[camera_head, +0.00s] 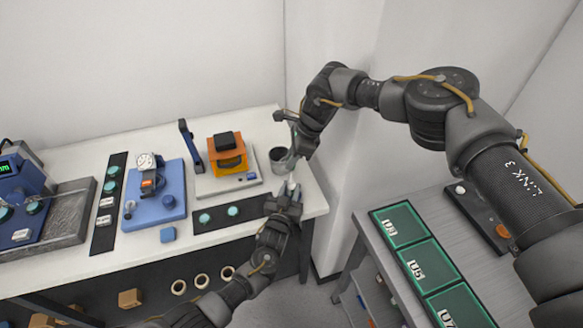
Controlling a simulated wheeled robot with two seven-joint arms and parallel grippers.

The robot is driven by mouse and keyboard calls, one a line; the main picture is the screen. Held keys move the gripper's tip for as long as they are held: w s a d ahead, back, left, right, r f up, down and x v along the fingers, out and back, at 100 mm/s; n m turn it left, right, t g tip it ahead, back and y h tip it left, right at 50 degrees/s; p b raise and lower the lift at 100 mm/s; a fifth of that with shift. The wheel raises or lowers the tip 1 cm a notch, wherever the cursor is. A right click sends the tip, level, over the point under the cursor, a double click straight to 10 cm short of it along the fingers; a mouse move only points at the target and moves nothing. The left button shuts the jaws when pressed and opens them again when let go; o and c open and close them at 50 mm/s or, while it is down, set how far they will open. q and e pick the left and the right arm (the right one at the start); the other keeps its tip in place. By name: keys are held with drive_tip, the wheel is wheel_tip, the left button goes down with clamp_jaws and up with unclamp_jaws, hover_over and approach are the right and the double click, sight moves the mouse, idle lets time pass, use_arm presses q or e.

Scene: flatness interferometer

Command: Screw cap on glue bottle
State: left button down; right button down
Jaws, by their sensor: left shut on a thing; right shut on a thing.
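My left gripper (288,192) is at the right end of the white bench, near its front edge. It is shut on a small pale upright thing, the glue bottle (291,183), mostly hidden by the fingers. My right gripper (287,140) reaches in from above and behind, close over the bottle beside a dark cup. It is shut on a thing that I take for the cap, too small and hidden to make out. I cannot tell whether cap and bottle touch.
The dark cup (280,159) stands right behind the bottle. An orange device on a white base (228,182), a dark strip with teal discs (225,216) and a blue dial-gauge stand (152,205) lie left. A grey table with green trays (402,228) is at right.

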sight(291, 184)
drive_tip(key=shift+f, duration=1.6)
drive_tip(key=shift+f, duration=0.85)
drive_tip(key=shift+f, duration=0.55)
